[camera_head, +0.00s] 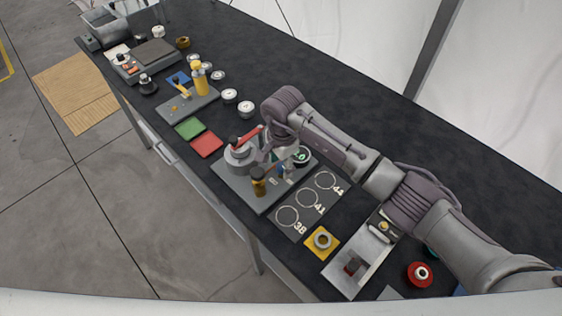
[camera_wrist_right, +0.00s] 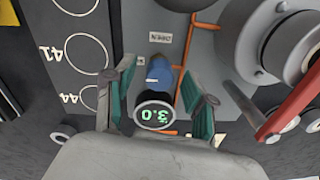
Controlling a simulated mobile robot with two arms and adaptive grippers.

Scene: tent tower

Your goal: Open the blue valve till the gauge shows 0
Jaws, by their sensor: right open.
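The blue valve (camera_wrist_right: 158,72) stands on a grey plate (camera_wrist_right: 140,22) with orange lines, beside a small printed label. In the head view the valve (camera_head: 289,168) is partly hidden by my right gripper (camera_head: 278,152). The round gauge (camera_wrist_right: 155,115) has a dark face with green digits that appear upside down and read about 3.0. My right gripper (camera_wrist_right: 162,98) is open, with one green-padded finger on each side of the valve and gauge in the picture. I cannot tell whether either finger touches the valve. My left gripper is not in view.
A grey cylinder with a red lever (camera_wrist_right: 295,100) stands close to the right gripper. A brown-yellow cylinder (camera_head: 258,182) stands at the plate's front. A dark mat (camera_head: 296,222) with numbered circles lies right of it. The table's back (camera_head: 320,90) is clear.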

